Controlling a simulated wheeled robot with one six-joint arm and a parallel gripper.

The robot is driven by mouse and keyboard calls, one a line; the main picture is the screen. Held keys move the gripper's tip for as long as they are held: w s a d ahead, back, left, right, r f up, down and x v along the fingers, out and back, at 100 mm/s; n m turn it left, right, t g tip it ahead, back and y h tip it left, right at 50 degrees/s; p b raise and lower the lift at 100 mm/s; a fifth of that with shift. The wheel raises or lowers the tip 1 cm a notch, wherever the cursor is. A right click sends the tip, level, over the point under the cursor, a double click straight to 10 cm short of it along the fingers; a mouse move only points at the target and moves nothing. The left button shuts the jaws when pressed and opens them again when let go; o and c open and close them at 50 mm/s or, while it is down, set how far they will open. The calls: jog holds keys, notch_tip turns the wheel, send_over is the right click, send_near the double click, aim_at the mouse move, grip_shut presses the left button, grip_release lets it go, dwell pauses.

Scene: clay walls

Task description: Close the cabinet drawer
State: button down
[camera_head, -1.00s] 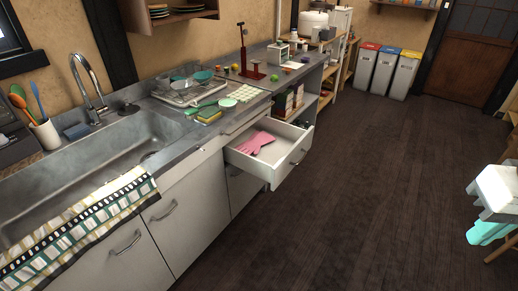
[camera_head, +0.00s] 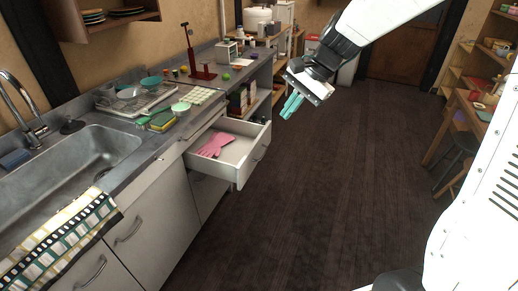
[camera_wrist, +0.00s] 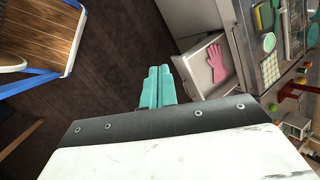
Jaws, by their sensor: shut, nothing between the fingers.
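The cabinet drawer (camera_head: 240,165) is pulled open from the white cabinet under the counter in the head view. A pink glove (camera_head: 215,144) lies inside it. The drawer also shows in the wrist view (camera_wrist: 190,70), to the right of my fingers, with the pink glove (camera_wrist: 216,63) in it. My gripper (camera_head: 292,105) has teal fingers, pressed together and empty. In the head view it hangs over the floor, to the right of the drawer and apart from it. In the wrist view the fingertips (camera_wrist: 158,72) point up the picture.
The sink (camera_head: 80,165) and counter run along the left, with a dish rack (camera_head: 138,98) and sponges. Open shelves (camera_head: 252,98) stand just beyond the drawer. Dark floor (camera_head: 330,190) is clear in front of it. A stool (camera_head: 458,150) and table stand at the right.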

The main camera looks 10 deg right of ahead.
jog(key=w+d+f+m+t+y, duration=0.1)
jog(key=w+d+f+m, duration=0.1)
jog(key=w+f+m, duration=0.4)
jog(key=w+d+f+m+t+y, duration=0.1)
jog(key=w+d+f+m, duration=0.1)
jog(key=w+f, duration=0.65)
jog(key=m+t, duration=0.2)
jog(key=m, duration=0.5)
send_near(253, 151)
jog(key=d+f+x, duration=0.1)
jog(key=x, duration=0.4)
jog(key=shift+w+a+r, duration=0.1)
jog(key=shift+w+a, duration=0.15)
jog(key=shift+a, duration=0.5)
